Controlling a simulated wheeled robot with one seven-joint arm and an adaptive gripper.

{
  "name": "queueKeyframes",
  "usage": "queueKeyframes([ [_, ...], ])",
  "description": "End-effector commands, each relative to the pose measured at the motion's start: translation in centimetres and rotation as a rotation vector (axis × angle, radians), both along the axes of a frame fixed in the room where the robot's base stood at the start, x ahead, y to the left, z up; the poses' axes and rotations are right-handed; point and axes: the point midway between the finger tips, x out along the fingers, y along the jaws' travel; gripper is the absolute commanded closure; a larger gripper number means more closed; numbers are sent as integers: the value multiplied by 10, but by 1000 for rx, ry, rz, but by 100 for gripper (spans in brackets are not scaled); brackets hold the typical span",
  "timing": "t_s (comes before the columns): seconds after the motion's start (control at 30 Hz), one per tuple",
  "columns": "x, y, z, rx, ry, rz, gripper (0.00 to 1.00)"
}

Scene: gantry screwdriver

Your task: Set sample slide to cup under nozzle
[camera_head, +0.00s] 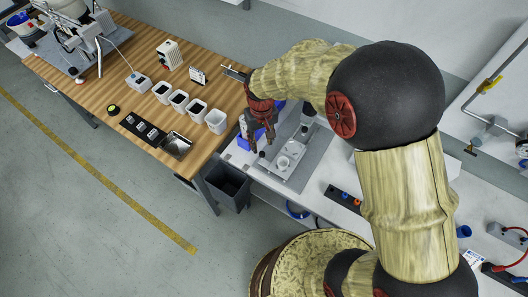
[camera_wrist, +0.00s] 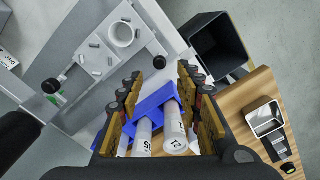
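A pale plate (camera_wrist: 97,62) carries a round white cup (camera_wrist: 124,35) and several small grey pieces in the wrist view; I take it for the sample slide. It lies on a grey base (camera_head: 312,160) on the white bench, where the cup (camera_head: 283,162) also shows in the head view. I cannot make out the nozzle. My gripper (camera_wrist: 159,70) is open, its fingers apart, beside the grey base. In the head view my gripper (camera_head: 261,142) partly hides the base's left side.
A blue holder (camera_wrist: 156,101) with two white numbered cylinders (camera_wrist: 174,134) shows between my fingers, apparently below them. A dark bin (camera_head: 229,187) stands under the bench edge. A wooden table (camera_head: 140,55) with several white containers is at left. My arm covers the right.

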Motion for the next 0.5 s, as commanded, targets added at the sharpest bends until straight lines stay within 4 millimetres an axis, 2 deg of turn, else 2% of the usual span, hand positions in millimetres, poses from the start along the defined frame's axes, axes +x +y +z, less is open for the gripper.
queueKeyframes([
  [0.3,-1,-1,-50,-1,2,0,65],
  [0.5,-1,-1,-66,-1,2,0,65],
])
